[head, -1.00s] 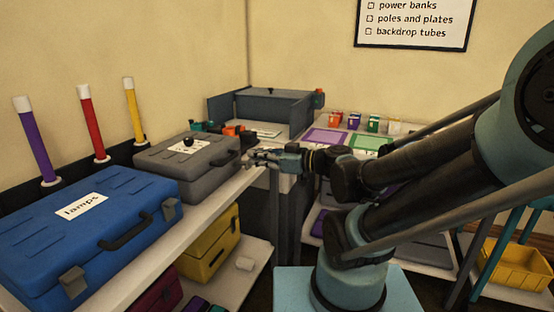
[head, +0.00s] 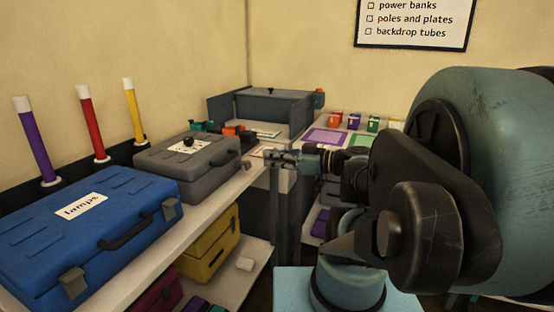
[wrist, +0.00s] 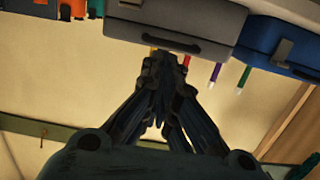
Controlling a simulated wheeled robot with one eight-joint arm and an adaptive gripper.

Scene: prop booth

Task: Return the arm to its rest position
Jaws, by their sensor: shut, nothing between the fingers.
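My gripper (head: 278,157) is shut and empty in the head view, level with the shelf top and just right of the grey case (head: 190,160). It seems apart from the case. My arm folds across the right of the head view and hides part of the back shelf. In the wrist view my gripper (wrist: 163,65) points toward the cases with its fingertips together. The view there is upside down, with the grey case (wrist: 175,25) and the blue case (wrist: 275,45) along the top.
A grey open-fronted box (head: 275,105) stands in the back corner. A yellow case (head: 208,245) sits on the lower shelf.

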